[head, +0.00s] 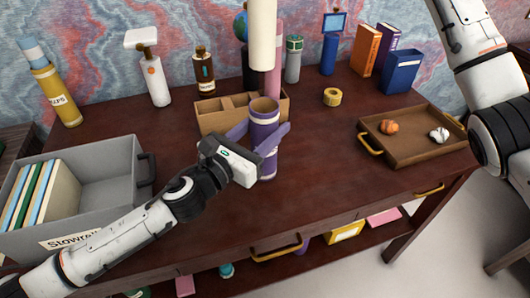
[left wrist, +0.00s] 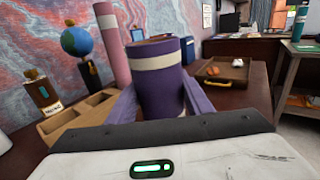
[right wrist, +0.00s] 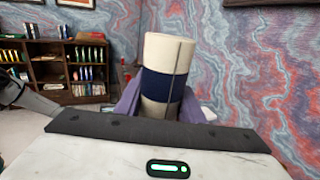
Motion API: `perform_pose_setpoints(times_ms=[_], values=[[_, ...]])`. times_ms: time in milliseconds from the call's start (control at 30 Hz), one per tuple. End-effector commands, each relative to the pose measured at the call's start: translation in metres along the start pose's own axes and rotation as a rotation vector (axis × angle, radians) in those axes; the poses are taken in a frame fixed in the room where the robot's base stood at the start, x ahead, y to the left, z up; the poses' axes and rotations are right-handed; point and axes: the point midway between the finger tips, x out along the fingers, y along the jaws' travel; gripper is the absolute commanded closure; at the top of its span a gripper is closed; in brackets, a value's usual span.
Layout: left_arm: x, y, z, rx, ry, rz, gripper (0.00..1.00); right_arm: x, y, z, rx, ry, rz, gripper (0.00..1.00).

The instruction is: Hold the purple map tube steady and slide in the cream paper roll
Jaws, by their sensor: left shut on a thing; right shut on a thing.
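The purple map tube (head: 264,139) stands upright on the desk, with a pale band and an open top. My left gripper (head: 262,143) is shut around it, one finger on each side; the left wrist view shows the tube (left wrist: 163,80) between the fingers. The cream paper roll (head: 262,36) hangs upright above the tube's mouth in the head view, its lower end apart from the rim. In the right wrist view the roll (right wrist: 165,60), with a navy band, is held in my right gripper (right wrist: 160,103). The right gripper is outside the head view.
A pink tube (head: 274,82) and a wooden divided organizer (head: 212,117) stand just behind the purple tube. A grey bin (head: 110,171) of folders is at left, a brown tray (head: 420,151) with two balls at right. Bottles and books line the back. The front desk is clear.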

Motion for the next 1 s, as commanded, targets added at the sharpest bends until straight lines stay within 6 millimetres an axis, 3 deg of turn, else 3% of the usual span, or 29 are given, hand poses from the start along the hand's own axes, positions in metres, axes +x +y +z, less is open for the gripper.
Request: perform_pose_setpoints(times_ms=[233, 467, 1000], values=[[0.0, 0.0, 0.0, 0.0, 0.001, 0.0, 0.77, -0.003, -0.008, -0.006, -0.005, 0.004, -0.218, 1.0], [0.0, 0.0, 0.0, 0.0, 0.001, 0.0, 0.77, -0.004, -0.005, -0.012, 0.003, 0.004, -0.292, 1.0], [0.0, 0.0, 0.0, 0.0, 0.0, 0.0, 0.77, -0.004, -0.004, -0.151, 0.009, 0.004, -0.294, 1.0]])
